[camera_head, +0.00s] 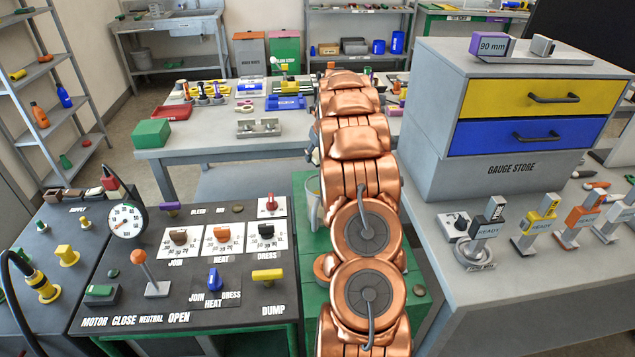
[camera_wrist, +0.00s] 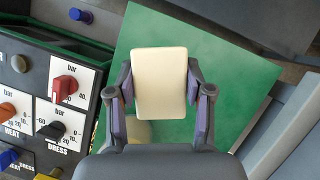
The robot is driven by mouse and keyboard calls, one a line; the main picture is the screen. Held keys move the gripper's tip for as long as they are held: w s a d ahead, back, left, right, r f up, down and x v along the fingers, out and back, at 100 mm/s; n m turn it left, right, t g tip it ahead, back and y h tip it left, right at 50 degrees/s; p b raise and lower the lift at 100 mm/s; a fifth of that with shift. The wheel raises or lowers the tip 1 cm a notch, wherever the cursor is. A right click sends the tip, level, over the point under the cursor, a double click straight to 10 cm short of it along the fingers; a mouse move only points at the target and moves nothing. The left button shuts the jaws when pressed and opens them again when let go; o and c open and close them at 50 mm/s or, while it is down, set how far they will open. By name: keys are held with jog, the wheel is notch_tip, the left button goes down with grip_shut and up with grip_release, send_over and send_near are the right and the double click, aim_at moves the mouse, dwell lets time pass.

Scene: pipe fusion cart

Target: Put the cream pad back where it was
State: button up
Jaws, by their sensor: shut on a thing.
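The cream pad (camera_wrist: 160,70) is a pale rounded rectangle in the middle of the wrist view. My gripper (camera_wrist: 160,86) is shut on it, with a dark, purple-lined finger at each side. The pad is over a green surface (camera_wrist: 235,70); I cannot tell how high above it. In the head view my copper arm hides the pad and most of my gripper. A yellowish thing (camera_wrist: 138,131) shows partly below the pad, and I cannot tell what it is.
The control panel (camera_head: 135,245) with knobs and levers stands left of my arm; its red knob (camera_wrist: 65,88) is close in the wrist view. The gauge store (camera_head: 520,120) and several READY stands are at right. A cluttered table (camera_head: 190,140) lies behind.

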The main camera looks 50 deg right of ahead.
notch_tip(320, 180, down, 10)
jog(key=p, duration=0.2)
jog(key=shift+r+p, duration=0.15)
jog(key=shift+p, duration=0.15)
jog(key=o, duration=1.1)
